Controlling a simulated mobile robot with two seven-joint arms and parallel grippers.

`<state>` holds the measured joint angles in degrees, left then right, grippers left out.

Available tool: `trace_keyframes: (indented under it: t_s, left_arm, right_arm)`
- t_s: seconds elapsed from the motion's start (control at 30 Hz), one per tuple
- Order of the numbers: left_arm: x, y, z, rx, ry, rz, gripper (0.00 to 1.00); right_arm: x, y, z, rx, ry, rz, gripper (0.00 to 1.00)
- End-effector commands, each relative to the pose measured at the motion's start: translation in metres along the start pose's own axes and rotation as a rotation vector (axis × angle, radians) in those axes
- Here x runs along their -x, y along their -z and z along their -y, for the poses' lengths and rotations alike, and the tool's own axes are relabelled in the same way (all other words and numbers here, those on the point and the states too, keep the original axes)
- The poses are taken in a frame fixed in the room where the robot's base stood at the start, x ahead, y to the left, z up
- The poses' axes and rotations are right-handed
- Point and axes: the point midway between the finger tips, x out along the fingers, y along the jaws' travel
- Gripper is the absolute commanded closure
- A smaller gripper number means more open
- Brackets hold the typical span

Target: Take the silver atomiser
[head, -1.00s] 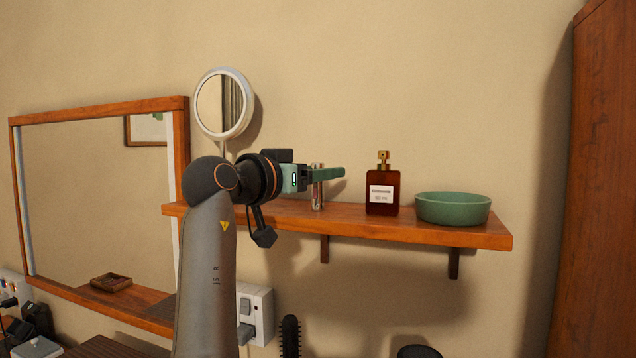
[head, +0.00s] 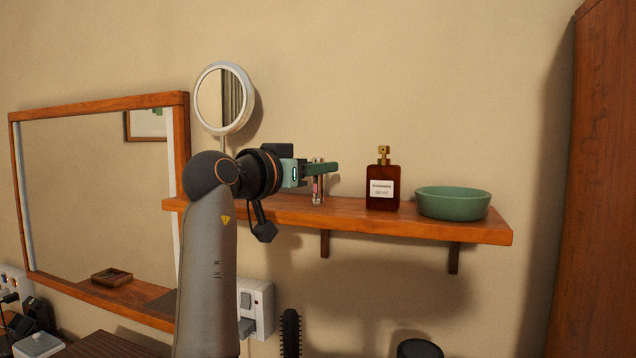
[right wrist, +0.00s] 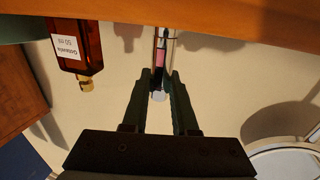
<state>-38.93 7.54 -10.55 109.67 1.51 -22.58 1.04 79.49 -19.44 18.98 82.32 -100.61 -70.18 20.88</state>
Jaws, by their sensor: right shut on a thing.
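The silver atomiser (head: 316,192) is a slim upright tube with a pink band, at the left part of the wall shelf (head: 420,229). Its base appears to be at the shelf top; I cannot tell a small gap. My right gripper (head: 320,168) reaches in from the left and is shut around its upper part. In the right wrist view, which is upside down, the fingers (right wrist: 158,88) flank the atomiser (right wrist: 160,52) near its silver cap. My left gripper is not in view.
A dark red perfume bottle (head: 382,187) with a gold cap stands right of the atomiser, and a green bowl (head: 453,203) stands beyond it. A round mirror (head: 223,98) is behind my right arm. The wall above the shelf is clear.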

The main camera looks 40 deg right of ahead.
Motion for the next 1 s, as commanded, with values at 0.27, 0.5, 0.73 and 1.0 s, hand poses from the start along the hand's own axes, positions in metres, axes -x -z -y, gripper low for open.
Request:
trace_keyframes:
  t_s: [0.27,0.5,0.73,1.0]
  left_arm:
    - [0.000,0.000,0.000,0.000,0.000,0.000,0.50]
    - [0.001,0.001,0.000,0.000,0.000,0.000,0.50]
    - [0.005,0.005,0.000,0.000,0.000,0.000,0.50]
    - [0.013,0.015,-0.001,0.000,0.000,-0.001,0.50]
  right_arm:
    - [0.000,0.001,0.000,0.000,0.000,-0.001,1.00]
    - [0.000,0.017,0.000,-0.003,0.001,-0.003,1.00]
    - [-0.001,0.068,-0.002,-0.004,-0.003,-0.003,1.00]
    - [0.000,0.139,-0.001,0.000,0.000,-0.002,1.00]
